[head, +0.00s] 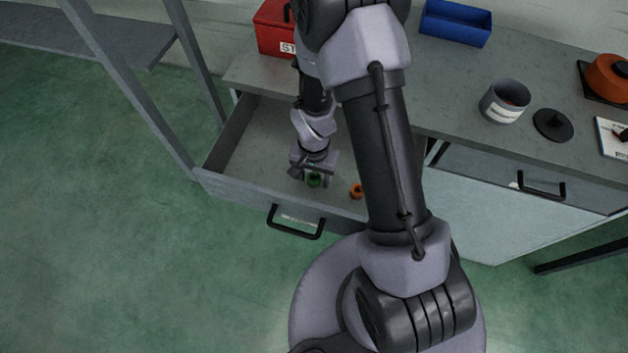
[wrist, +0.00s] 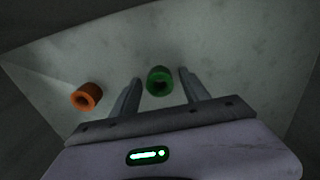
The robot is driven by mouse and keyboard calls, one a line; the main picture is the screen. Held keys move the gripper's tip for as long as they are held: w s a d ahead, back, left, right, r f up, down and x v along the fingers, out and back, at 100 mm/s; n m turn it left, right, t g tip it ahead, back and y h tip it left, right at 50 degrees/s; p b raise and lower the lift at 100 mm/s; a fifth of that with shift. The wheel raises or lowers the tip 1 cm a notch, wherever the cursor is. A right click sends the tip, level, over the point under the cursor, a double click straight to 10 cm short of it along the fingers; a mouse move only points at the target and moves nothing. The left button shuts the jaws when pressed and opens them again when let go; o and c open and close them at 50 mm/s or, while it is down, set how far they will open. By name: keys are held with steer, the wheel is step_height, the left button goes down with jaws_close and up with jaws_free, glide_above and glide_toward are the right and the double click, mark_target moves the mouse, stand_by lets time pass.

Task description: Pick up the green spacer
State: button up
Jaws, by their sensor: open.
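The green spacer (wrist: 160,81) is a short ring with a dark hole, in the open drawer (head: 259,139). In the wrist view it shows between the two fingertips of my gripper (wrist: 160,75), with a gap on both sides. In the head view the green spacer (head: 314,180) shows just at the fingers of my gripper (head: 316,179), partly covered by them. My gripper is open and reaches down into the drawer. I cannot tell how high the fingertips are above the drawer floor.
An orange spacer (wrist: 87,96) lies in the drawer to the left in the wrist view; it also shows in the head view (head: 356,190). Drawer walls surround my gripper. On the worktop (head: 450,97) stand a red box (head: 273,28), a blue bin (head: 456,22) and a grey cup (head: 504,101).

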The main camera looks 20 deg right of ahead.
steer(key=shift+r, duration=0.1)
jaws_close()
